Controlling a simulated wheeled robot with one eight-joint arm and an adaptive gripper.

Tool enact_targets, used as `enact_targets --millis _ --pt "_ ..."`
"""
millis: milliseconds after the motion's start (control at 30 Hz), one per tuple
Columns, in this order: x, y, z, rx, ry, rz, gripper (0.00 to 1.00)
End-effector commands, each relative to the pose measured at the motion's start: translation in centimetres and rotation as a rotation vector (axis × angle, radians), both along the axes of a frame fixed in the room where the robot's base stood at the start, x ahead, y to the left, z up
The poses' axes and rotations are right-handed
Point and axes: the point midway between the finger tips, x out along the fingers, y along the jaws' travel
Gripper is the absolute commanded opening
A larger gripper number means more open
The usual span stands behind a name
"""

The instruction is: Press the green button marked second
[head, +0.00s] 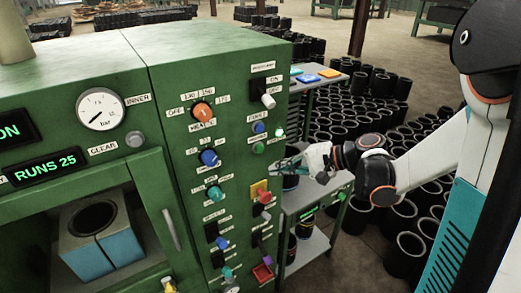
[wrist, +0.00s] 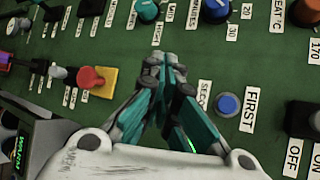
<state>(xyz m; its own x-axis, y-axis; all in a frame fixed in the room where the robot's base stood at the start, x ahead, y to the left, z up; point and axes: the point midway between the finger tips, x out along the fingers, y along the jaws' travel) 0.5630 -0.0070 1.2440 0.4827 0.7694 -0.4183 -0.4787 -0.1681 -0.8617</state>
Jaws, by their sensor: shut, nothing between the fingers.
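On the green control panel in the head view, a small green button (head: 258,147) sits just below a blue button (head: 259,128). In the wrist view the blue button (wrist: 228,104) is beside the label FIRST. The label SECOND (wrist: 204,96) is partly covered by my fingers there, and the green button is hidden behind them. My gripper (head: 276,165) is shut and empty, with its tips close to the panel, below and right of the green button. In the wrist view the closed fingers (wrist: 170,66) point at the panel; contact cannot be told.
A red button on a yellow plate (head: 260,191) lies below the gripper; it also shows in the wrist view (wrist: 90,77). An orange dial (head: 202,112), blue and teal knobs and black switches crowd the panel. A shelf cart (head: 318,83) stands right of the cabinet, with many black sleeves beyond.

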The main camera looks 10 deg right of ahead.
Motion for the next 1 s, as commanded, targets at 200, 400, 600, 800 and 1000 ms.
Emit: enact_targets --millis 200,400,600,800,1000 --pt "2.8 1.0 0.0 0.000 0.000 0.003 0.00" --pt "4.8 1.6 -0.1 0.000 0.000 0.002 0.00" --pt "5.8 1.9 0.0 0.000 0.000 0.000 0.00" --pt "5.9 2.0 0.0 0.000 0.000 0.000 0.00" --pt "5.9 2.0 0.0 0.000 0.000 0.000 0.00"
